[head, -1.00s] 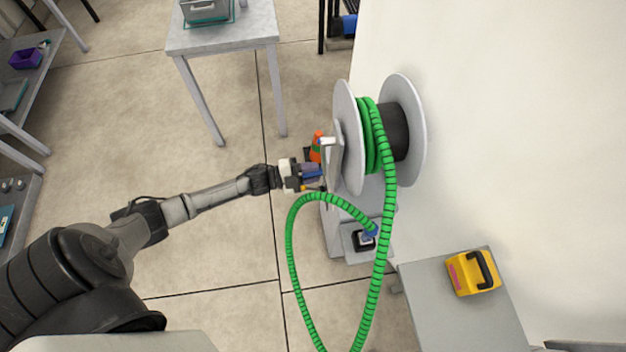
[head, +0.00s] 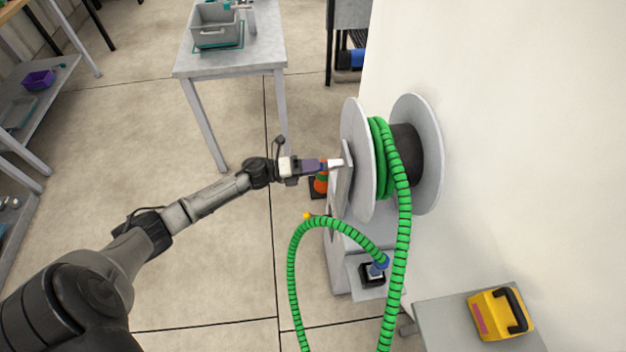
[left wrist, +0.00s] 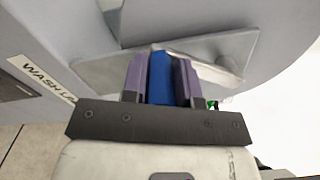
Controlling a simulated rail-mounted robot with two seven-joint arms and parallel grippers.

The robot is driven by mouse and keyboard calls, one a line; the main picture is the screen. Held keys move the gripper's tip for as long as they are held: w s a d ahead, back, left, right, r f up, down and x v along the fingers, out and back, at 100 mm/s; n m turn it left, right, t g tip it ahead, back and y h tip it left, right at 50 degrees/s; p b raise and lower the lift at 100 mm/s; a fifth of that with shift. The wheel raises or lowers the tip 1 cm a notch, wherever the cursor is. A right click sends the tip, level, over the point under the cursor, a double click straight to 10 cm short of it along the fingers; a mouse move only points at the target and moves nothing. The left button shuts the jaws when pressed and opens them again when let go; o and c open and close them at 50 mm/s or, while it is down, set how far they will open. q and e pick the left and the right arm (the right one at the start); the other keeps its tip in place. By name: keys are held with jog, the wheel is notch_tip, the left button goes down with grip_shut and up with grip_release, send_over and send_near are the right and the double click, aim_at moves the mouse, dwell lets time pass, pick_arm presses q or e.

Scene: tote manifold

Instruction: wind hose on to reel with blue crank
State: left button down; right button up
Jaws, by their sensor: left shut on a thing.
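The hose reel (head: 360,195) has two grey discs and a black drum. Several turns of green hose (head: 382,160) lie on the drum. The hose runs down from it, leaves the bottom of the head view and loops back to a blue fitting (head: 378,264) at the stand. My left gripper (head: 332,165) is at the near disc. In the left wrist view its purple fingers (left wrist: 161,75) are shut on the blue crank handle (left wrist: 160,78), in front of the flat grey crank arm (left wrist: 205,58). The fingers hide the handle in the head view. My right gripper is not in view.
A yellow case (head: 497,314) with a black handle sits on a grey table at the lower right. A grey table (head: 262,58) with a tray stands at the back. A white wall is close right of the reel.

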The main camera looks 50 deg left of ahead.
pick_arm(q)
jog(key=w+a+r+m+b, duration=0.2)
jog(key=a+r+m+b, duration=0.1)
jog(key=r+m, duration=0.3)
jog(key=shift+w+a+r+m+b, duration=0.2)
jog(key=shift+m+b, duration=0.4)
jog(key=shift+m, duration=0.6)
jog(key=c, duration=0.9)
grip_release()
jog(key=p+v, duration=0.2)
jog(key=v, duration=1.1)
jog(key=shift+s+a, duration=0.25)
jog(key=shift+s, duration=0.05)
